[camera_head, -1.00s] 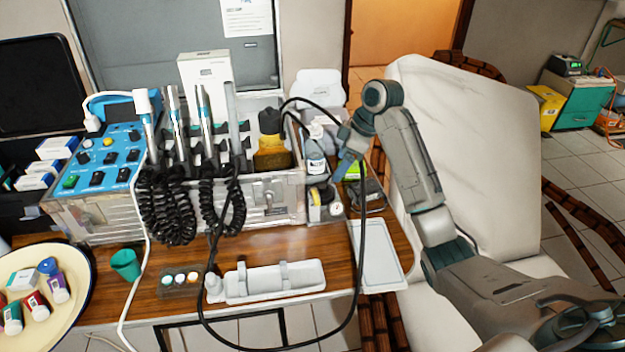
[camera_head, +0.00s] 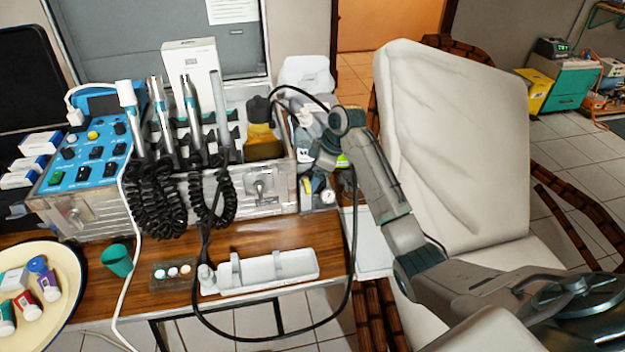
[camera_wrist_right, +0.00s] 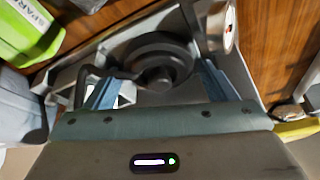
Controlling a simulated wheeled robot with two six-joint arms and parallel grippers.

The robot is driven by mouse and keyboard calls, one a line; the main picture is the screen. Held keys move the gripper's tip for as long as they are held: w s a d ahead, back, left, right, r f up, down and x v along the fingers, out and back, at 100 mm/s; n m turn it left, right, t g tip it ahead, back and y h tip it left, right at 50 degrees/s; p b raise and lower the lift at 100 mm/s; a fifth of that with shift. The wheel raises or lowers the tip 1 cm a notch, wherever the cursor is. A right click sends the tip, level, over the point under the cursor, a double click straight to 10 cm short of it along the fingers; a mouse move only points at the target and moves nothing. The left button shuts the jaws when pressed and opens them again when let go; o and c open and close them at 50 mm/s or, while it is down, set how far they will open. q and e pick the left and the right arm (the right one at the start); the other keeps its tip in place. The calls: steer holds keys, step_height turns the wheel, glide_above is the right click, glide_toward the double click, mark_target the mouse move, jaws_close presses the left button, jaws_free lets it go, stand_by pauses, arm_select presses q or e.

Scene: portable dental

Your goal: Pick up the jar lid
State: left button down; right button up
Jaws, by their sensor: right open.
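A black round piece with a raised centre, which looks like the jar lid (camera_wrist_right: 155,50), lies in a grey tray in the right wrist view. My right gripper (camera_wrist_right: 158,72) is open over it, with one blue-grey finger on each side. The picture does not show whether the fingers touch it. In the head view the right arm reaches down beside the dental unit, and the lid cannot be made out clearly. My left gripper is not in view.
A round gauge (camera_wrist_right: 222,27) stands close to the right finger. A green box (camera_wrist_right: 28,30) and a pale bottle (camera_wrist_right: 20,100) are at the left. The dental unit (camera_head: 85,212) and its black hose loop border the arm; a white chair (camera_head: 455,140) stands at right.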

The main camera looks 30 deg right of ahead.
steer(key=c, duration=0.7)
step_height(320, 180, up, 10)
steer(key=shift+f, duration=0.15)
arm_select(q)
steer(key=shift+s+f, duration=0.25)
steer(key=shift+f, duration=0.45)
